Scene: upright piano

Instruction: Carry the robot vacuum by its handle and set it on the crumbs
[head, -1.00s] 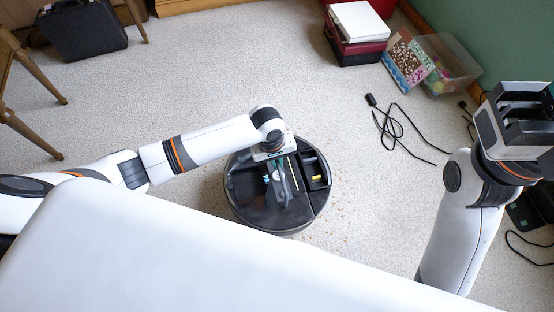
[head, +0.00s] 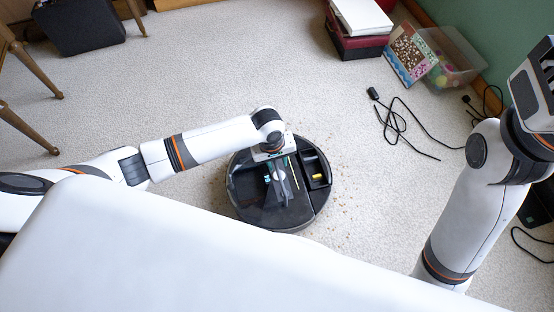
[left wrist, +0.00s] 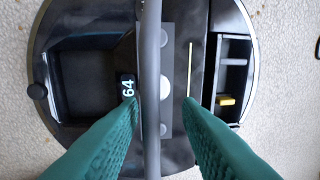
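The robot vacuum (head: 250,207) is a round dark machine with open compartments on top, and it appears to sit flat on the carpet. Crumbs (head: 343,165) lie scattered on the carpet close around it, mostly at its right; any under it are hidden. My left gripper (left wrist: 160,103) points down over the vacuum. Its two teal fingers stand apart on either side of the grey handle (left wrist: 151,60), with a clear gap at the right finger. The left finger is very close to the handle; contact is unclear. My right gripper (head: 540,85) is cut off at the right edge, its fingers unclear.
A black cable (head: 395,125) lies on the carpet to the right. A clear bin (head: 455,65) and stacked boxes (head: 357,42) stand at the back right. A black case (head: 78,25) and wooden legs (head: 35,70) are at the left. Carpet behind the vacuum is clear.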

